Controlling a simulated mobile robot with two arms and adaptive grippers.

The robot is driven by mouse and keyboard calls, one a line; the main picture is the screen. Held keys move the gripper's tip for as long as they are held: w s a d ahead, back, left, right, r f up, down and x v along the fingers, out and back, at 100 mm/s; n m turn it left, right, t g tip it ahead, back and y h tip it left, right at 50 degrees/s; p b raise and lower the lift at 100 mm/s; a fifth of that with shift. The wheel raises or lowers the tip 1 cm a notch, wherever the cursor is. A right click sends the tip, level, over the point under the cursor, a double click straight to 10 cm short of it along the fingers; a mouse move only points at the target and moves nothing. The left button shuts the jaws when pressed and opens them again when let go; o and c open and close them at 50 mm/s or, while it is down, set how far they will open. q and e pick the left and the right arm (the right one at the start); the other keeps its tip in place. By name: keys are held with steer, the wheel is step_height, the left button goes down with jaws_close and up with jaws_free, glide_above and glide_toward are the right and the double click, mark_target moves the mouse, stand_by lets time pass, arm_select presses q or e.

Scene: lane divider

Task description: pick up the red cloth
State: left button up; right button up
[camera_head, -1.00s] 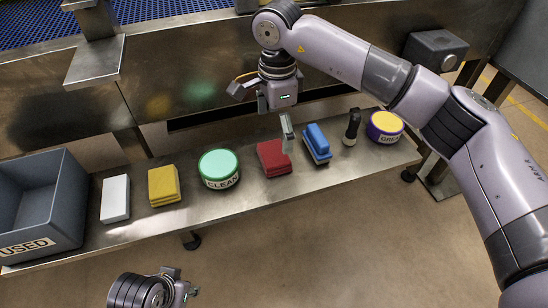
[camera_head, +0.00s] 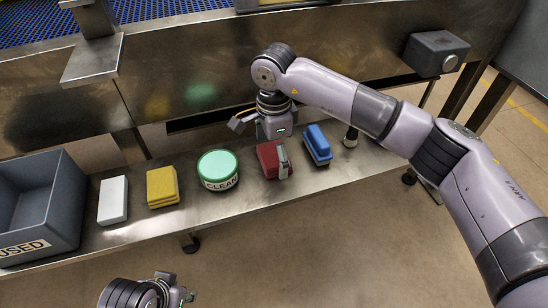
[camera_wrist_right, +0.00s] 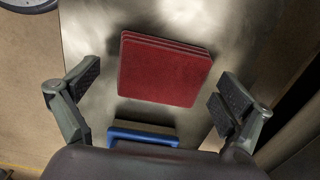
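The red cloth (camera_head: 268,160) is a folded stack lying on the steel shelf, between the green-lidded tin and the blue brush. In the right wrist view the cloth (camera_wrist_right: 163,70) lies between two spread fingers. My right gripper (camera_head: 274,155) is over the cloth and open, with one finger along its right side in the head view; the other finger is hidden there. In the wrist view the gripper (camera_wrist_right: 160,88) has visible gaps to the cloth on both sides. My left gripper (camera_head: 182,295) is at the bottom edge, away from the shelf; its fingers are unclear.
Along the steel shelf (camera_head: 120,232) stand a grey USED bin (camera_head: 62,190), a white block (camera_head: 113,200), yellow cloths (camera_head: 162,187), a CLEAN tin (camera_head: 218,170) and, close to the right of the red cloth, a blue brush (camera_head: 318,143). A dark-handled tool (camera_head: 351,136) stands farther right.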

mark_target(274, 154)
steer(key=c, duration=1.1)
step_height(274, 154, up, 8)
steer(key=shift+w+f+p, duration=0.1)
steer(key=shift+f+p, duration=0.1)
steer(key=shift+p, duration=0.45)
arm_select(q)
steer(key=p+x, duration=0.1)
steer(key=x, duration=0.6)
steer(key=shift+s+p, duration=0.25)
steer(key=shift+p, duration=0.05)
arm_select(e)
step_height(274, 154, up, 12)
steer(key=shift+r, duration=0.25)
arm_select(q)
steer(key=shift+d+f, duration=0.1)
steer(key=shift+d, duration=0.05)
